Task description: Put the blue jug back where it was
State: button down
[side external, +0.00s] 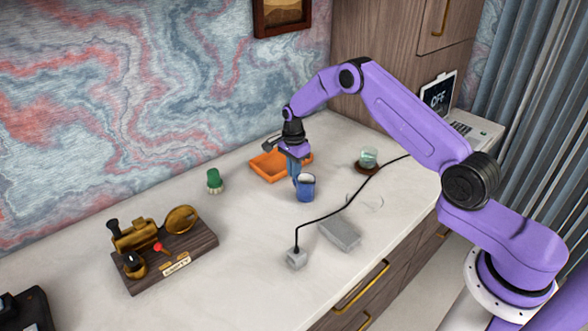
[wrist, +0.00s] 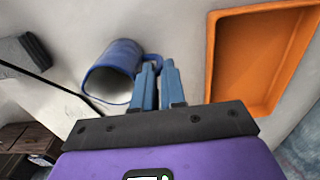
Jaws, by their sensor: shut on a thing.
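The blue jug (side external: 306,189) is upright in the middle of the desk in the side view, with a pale inside. In the wrist view the jug (wrist: 122,60) lies left of my fingers, its handle toward them. My gripper (side external: 295,176) points down at the jug's left side. In the wrist view my gripper's blue fingers (wrist: 159,68) are close together and shut on the jug's handle. Whether the jug's base touches the desk is unclear. A faint thin ring (side external: 381,204) shows on the desk to the right of the jug.
An orange tray (side external: 262,175) is just behind the jug. A black cable runs from a small grey block (side external: 296,258) past the jug's right. A grey slab (side external: 340,234), a glass on a brown coaster (side external: 368,169), a green-topped brush (side external: 215,181) and a wooden-based brass device (side external: 190,255) stand around.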

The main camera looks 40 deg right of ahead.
jog(key=c, duration=1.2)
grip_release()
notch_tip(320, 180, up, 12)
jog(key=s+a+r+n, duration=0.5)
jog(key=s+a+n, duration=0.2)
jog(key=s+a, duration=0.15)
jog(key=s+a+r+n, duration=0.5)
jog(key=s+a+n, duration=0.25)
jog(key=s, duration=0.25)
jog(key=s+d+n, duration=0.3)
jog(key=s+n, duration=0.5)
jog(key=s, duration=0.5)
jog(key=s+d+n, duration=0.3)
jog(key=s+n, duration=0.5)
jog(key=s, duration=0.6)
jog(key=shift+d+y, duration=0.25)
jog(key=shift+y, duration=0.05)
